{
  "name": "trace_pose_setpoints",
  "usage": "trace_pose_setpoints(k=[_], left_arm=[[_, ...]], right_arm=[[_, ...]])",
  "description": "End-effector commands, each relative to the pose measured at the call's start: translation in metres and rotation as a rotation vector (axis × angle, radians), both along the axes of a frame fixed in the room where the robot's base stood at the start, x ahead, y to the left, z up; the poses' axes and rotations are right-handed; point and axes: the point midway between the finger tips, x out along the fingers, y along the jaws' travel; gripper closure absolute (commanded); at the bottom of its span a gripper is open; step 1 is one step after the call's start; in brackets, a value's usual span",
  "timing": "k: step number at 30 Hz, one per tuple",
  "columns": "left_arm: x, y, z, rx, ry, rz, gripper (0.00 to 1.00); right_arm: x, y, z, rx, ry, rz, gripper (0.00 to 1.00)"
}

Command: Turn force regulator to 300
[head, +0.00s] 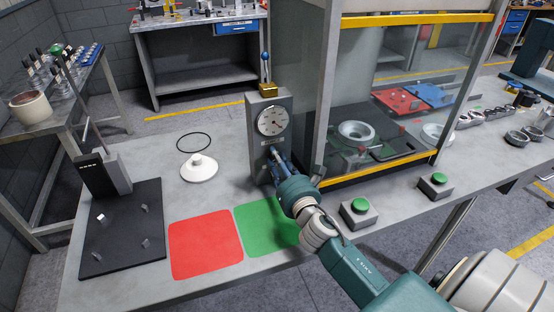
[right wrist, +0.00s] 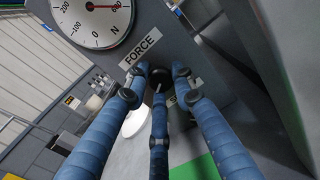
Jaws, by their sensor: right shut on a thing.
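The force regulator (head: 268,104) is a grey upright box with a round white dial (head: 271,121) on its front. The dial shows large and partly cut off in the right wrist view (right wrist: 92,20); marks 0, 100, 200 and 600 show, and its needle lies toward the 600 side. Below a FORCE label (right wrist: 141,48) is a black knob (right wrist: 160,77). My right gripper (right wrist: 158,84) has its blue fingers closed around the knob. In the head view the right gripper (head: 276,160) reaches the box's front and hides the knob. My left gripper is not in view.
A glass-sided press with yellow bars (head: 385,172) stands right of the box. Two green push buttons (head: 357,205) sit at the front edge. Left are a white cone-shaped part (head: 199,168), a black ring (head: 194,133), a black fixture plate (head: 120,240) and a red square (head: 205,245).

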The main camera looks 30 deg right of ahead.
Motion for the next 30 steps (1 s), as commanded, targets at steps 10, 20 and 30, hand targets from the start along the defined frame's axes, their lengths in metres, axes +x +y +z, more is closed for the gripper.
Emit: trace_pose_setpoints(k=[10, 20, 30], left_arm=[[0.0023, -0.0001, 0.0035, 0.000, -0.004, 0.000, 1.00], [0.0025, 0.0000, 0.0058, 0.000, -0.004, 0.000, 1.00], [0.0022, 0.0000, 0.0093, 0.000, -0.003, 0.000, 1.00]], right_arm=[[0.0007, -0.0033, 0.0064, 0.314, -0.087, -0.003, 1.00], [0.0006, -0.0050, 0.0063, 0.620, -0.162, -0.003, 1.00], [0.0003, -0.0060, 0.0058, 0.934, -0.238, -0.004, 1.00]])
